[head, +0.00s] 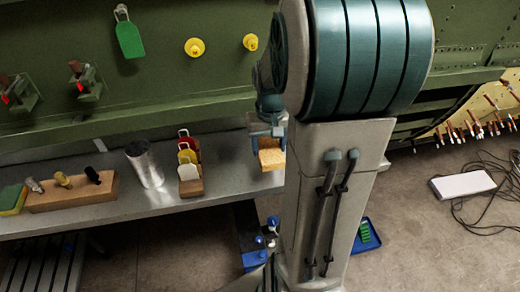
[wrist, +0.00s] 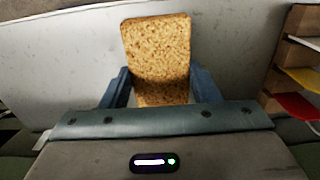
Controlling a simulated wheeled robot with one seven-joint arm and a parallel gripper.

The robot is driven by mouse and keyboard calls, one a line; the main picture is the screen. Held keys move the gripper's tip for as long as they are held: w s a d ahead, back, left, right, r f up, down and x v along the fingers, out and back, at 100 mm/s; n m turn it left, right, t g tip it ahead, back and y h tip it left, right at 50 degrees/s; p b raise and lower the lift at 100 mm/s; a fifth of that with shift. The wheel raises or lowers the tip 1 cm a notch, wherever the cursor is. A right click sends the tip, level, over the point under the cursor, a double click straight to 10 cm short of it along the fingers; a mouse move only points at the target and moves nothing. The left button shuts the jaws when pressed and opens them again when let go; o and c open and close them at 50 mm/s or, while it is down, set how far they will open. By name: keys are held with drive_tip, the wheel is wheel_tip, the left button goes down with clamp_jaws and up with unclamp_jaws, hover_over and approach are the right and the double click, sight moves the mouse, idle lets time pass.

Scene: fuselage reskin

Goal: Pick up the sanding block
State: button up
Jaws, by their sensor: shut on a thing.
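The sanding block is a tan, speckled block (wrist: 157,55) held between the blue fingers of my gripper (wrist: 158,90) in the wrist view. In the head view the block (head: 271,159) shows at the end of my arm, over the right end of the grey bench. My gripper (head: 268,132) is shut on it from above. The lower end of the block is partly hidden by my gripper in the wrist view. I cannot tell whether the block touches the bench top.
The grey bench (head: 225,160) holds a wooden rack (head: 190,187) with coloured cards, a metal cup (head: 144,165), a wooden tool holder (head: 72,193) and a yellow-green sponge (head: 12,200). The green fuselage panel (head: 160,85) stands behind. Cables lie on the floor at right.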

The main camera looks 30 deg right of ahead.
drive_tip(key=s+d+r+b, duration=0.1)
drive_tip(key=s+d+r, duration=0.3)
drive_tip(key=s, duration=0.3)
drive_tip(key=shift+s+r, duration=0.25)
drive_tip(key=shift+r, duration=0.3)
drive_tip(key=shift+o, duration=1.2)
drive_tip(key=shift+c, duration=0.7)
drive_tip(key=shift+a+f, duration=0.1)
drive_tip(key=shift+w, duration=0.1)
